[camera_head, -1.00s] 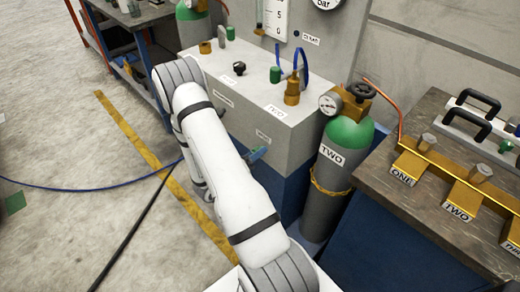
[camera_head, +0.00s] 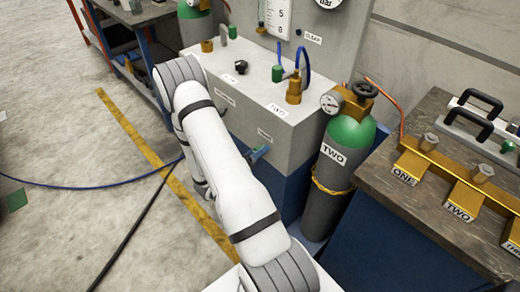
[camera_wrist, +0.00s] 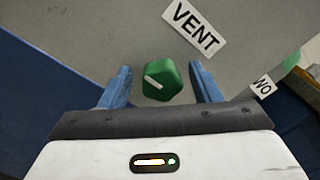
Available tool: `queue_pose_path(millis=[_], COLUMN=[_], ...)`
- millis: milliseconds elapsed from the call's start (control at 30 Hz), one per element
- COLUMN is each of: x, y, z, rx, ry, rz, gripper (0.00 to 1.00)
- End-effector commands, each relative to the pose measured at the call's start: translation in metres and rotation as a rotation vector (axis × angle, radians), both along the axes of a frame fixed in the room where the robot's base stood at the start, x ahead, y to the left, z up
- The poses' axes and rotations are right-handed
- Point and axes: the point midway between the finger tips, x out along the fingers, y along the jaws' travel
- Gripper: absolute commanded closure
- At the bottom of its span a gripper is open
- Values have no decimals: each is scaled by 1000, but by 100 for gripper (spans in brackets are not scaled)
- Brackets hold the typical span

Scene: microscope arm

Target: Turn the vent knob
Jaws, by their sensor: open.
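The green vent knob (camera_wrist: 162,82) has a white line on its face and sits on a grey panel beside a white VENT label (camera_wrist: 195,28) in the wrist view. My gripper (camera_wrist: 160,84) is open, with one blue finger on each side of the knob and a visible gap at both sides. In the head view a blue fingertip of my gripper (camera_head: 258,153) shows at the front face of the grey cabinet (camera_head: 245,115). My white arm hides most of the gripper there, and I cannot make out the knob.
A green-topped cylinder marked TWO (camera_head: 343,160) stands right of the cabinet. A workbench (camera_head: 430,215) with brass fittings is at the right. Fittings and a blue hose (camera_head: 306,65) stand on the cabinet top. A blue cable (camera_head: 95,187) and a black one cross the floor at left.

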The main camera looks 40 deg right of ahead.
Motion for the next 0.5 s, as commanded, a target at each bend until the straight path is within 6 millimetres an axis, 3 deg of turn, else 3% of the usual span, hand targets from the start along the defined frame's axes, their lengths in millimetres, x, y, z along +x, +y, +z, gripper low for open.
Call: queue_pose_path(millis=[500], x=[-3], y=[68], z=[0], rx=[0], ry=[0], rz=[6], gripper=[43])
